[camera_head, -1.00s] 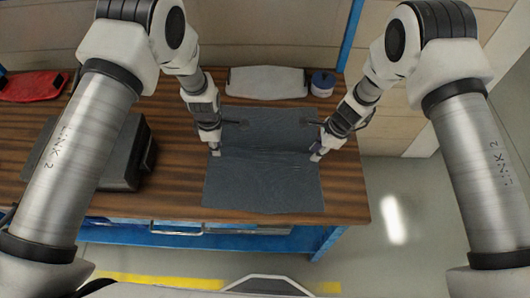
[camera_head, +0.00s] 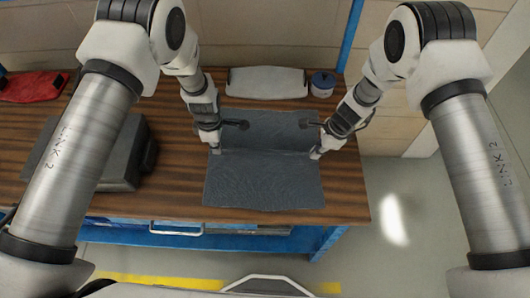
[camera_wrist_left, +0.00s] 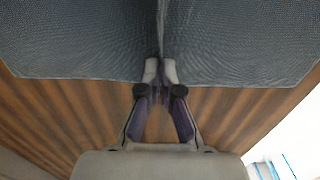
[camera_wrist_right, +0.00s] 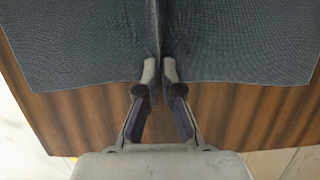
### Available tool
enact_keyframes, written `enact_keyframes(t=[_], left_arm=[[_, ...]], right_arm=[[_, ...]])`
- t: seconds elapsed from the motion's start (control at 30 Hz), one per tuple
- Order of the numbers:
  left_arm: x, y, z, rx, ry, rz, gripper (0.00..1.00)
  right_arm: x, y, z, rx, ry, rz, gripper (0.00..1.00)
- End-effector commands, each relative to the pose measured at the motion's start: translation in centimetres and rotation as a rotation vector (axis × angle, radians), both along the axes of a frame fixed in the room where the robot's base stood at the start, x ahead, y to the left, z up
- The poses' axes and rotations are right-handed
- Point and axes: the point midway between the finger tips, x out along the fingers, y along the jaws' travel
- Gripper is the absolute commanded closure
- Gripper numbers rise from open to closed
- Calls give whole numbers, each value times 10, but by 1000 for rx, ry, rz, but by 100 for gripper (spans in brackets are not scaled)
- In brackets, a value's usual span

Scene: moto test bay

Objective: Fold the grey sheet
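The grey sheet (camera_head: 262,182) lies on the wooden table, with a raised crease running across its middle from left to right. My left gripper (camera_head: 215,150) is at the left end of this crease. Its fingertips (camera_wrist_left: 160,72) are closed on the pinched ridge at the sheet's edge. My right gripper (camera_head: 316,154) is at the right end of the crease. Its fingertips (camera_wrist_right: 159,72) are closed on the ridge there too. The parts of the sheet in front of and behind the crease are spread out. The cloth between the fingertips is mostly hidden.
The wooden table (camera_head: 175,185) has a blue frame and its front edge is close to the sheet. A black case (camera_head: 95,150) stands on the left. A red item (camera_head: 30,88) lies far left.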

Motion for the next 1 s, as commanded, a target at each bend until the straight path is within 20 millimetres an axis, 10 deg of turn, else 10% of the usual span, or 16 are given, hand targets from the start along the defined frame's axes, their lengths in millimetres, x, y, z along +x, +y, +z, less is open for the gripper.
enact_keyframes(t=[0.53,1.0], left_arm=[[-1,0,0,0,3,0,100],[-1,0,46,0,1,0,100]], right_arm=[[-3,0,-2,-1,8,1,100],[-1,0,45,0,3,0,100]])
